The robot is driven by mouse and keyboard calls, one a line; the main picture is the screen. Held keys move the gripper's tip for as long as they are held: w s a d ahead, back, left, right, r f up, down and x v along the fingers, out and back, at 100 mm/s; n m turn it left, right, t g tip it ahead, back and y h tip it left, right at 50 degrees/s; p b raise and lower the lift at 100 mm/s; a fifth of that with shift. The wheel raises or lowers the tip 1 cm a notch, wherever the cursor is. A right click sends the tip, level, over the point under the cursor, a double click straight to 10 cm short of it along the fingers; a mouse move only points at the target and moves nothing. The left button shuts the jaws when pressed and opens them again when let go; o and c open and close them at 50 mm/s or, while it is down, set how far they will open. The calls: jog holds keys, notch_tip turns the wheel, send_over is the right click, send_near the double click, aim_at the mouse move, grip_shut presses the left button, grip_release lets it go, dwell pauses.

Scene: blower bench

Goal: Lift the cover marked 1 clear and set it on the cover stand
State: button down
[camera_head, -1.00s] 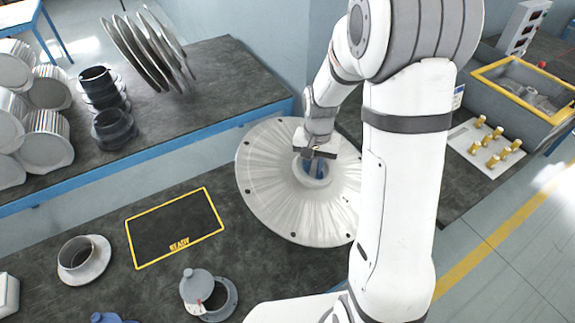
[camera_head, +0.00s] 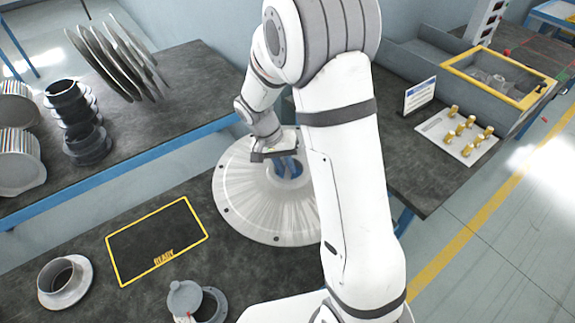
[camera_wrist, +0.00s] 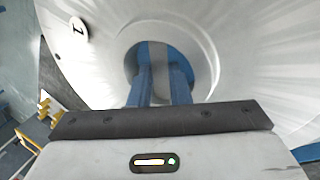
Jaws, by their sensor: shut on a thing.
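The cover marked 1 (camera_head: 245,222) is a large, pale silver, round, funnel-like plate with small holes near its rim. It lies at the centre of the head view, partly behind my arm. In the wrist view the cover (camera_wrist: 245,50) fills most of the picture, and its white tag with a black 1 (camera_wrist: 78,29) is at upper left. My gripper (camera_wrist: 160,75) has its blue fingers in the central opening, shut on a grey part between them. It also shows in the head view (camera_head: 288,165). I cannot tell how high the cover is. No cover stand is clearly identifiable.
A yellow-framed READY area (camera_head: 157,241) is empty on the near bench. A flanged ring (camera_head: 65,282) and a lidded grey part (camera_head: 195,302) lie nearby. Thin discs (camera_head: 115,60) stand on the far-left bench. Brass pieces (camera_head: 465,130) and a yellow-rimmed bin (camera_head: 500,75) are at right.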

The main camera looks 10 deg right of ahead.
jog(key=shift+b+x, duration=0.55)
jog(key=shift+x, duration=0.35)
jog(key=shift+w+a+f+b, duration=0.1)
jog(key=shift+a+f+b, duration=0.05)
jog(key=shift+f+b, duration=2.2)
jog(key=shift+f, duration=0.2)
jog(key=shift+f+b, duration=0.2)
jog(key=shift+b, duration=0.2)
